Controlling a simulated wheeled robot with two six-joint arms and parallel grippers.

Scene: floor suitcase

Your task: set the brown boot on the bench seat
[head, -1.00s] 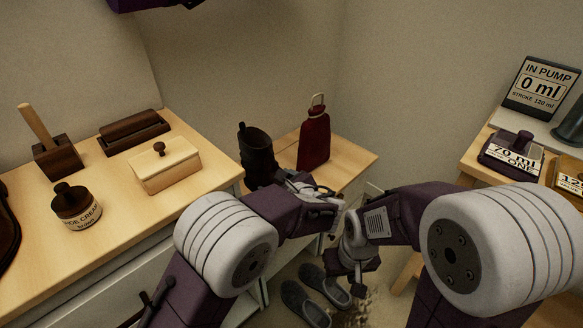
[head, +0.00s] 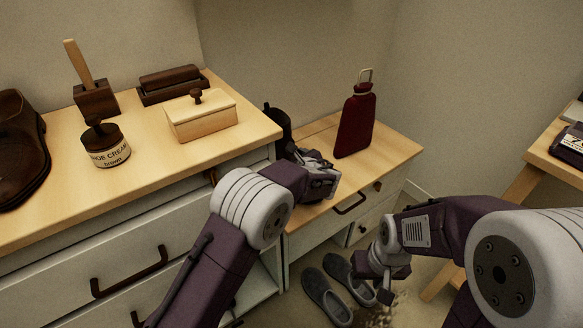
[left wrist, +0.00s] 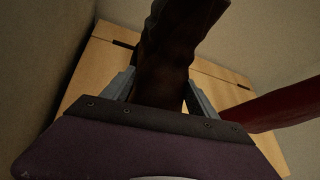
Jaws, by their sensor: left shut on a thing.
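A dark brown boot (head: 279,128) stands roughly upright at the left end of the wooden bench seat (head: 395,150), partly hidden behind the counter corner and my left arm. My left gripper (head: 322,180) is shut on this boot. In the left wrist view the boot (left wrist: 170,60) runs up between the two fingers, with the bench top (left wrist: 95,65) behind it. I cannot tell whether its sole touches the seat. A second brown boot or shoe (head: 20,150) lies on the counter at the far left. My right gripper (head: 387,290) hangs low over the floor; its jaws are unclear.
A dark red bottle (head: 356,125) stands on the bench beside the boot. The counter (head: 150,180) holds a shoe cream jar (head: 106,147), a lidded box (head: 202,118), and brushes (head: 95,98). Grey slippers (head: 325,295) lie on the floor. Bench front right is clear.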

